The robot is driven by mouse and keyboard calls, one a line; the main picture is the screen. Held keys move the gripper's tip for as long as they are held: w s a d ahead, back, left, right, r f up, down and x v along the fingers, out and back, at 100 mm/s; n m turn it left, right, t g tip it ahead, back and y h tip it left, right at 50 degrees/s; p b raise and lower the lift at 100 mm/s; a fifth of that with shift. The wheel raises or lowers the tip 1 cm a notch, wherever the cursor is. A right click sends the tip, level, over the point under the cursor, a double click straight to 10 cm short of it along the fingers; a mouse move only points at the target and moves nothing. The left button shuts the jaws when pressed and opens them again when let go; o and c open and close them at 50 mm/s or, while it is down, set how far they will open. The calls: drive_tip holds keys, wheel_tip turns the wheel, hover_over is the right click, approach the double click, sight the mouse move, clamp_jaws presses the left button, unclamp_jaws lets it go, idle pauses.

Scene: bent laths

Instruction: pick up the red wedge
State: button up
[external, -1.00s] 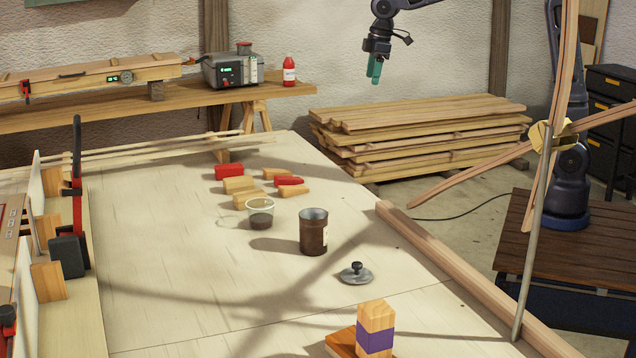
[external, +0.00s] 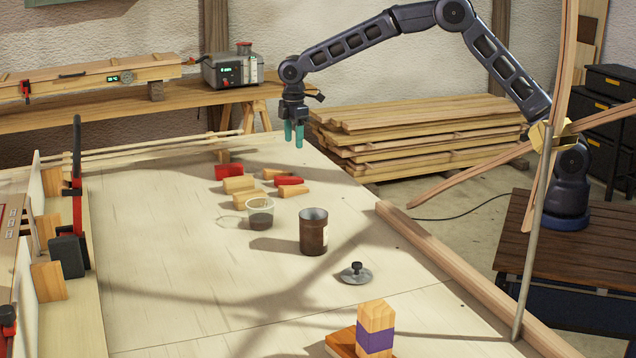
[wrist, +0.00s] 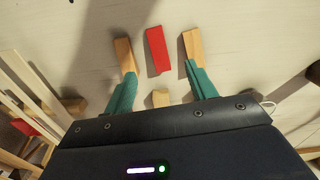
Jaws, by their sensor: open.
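The red wedge (external: 290,181) lies on the pale worktop near its far end, with a wooden wedge (external: 275,173) behind it and another wooden wedge (external: 294,192) in front. In the wrist view the red wedge (wrist: 157,50) lies between two wooden wedges, beyond my fingertips. My gripper (external: 293,145) is open and empty, pointing down in the air above the far end of the worktop. In the wrist view its teal fingers (wrist: 161,72) stand wide apart on either side of the red wedge's line, not touching it.
A red block (external: 229,171) and a wooden block (external: 239,185) lie to the left of the wedges. A clear cup (external: 260,213) and a brown can (external: 313,232) stand nearer the camera. Laths (external: 160,148) run along the far edge. The worktop's (external: 160,260) middle is mostly clear.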

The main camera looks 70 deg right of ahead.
wheel_tip(320, 180, down, 2)
hover_over(289, 178)
drive_tip(key=f, duration=0.5)
drive_tip(key=shift+s+d+f, duration=0.15)
drive_tip(key=shift+d+f, duration=0.05)
drive_tip(key=shift+d, duration=0.1)
drive_tip(key=shift+w+a+f, duration=0.1)
drive_tip(key=shift+w+f, duration=0.05)
drive_tip(key=shift+f, duration=1.1)
drive_tip(key=shift+w+a+f, duration=0.1)
drive_tip(key=shift+f, duration=1.15)
drive_tip(key=c, duration=1.1)
drive_tip(key=shift+o, duration=0.2)
drive_tip(key=shift+r, duration=0.15)
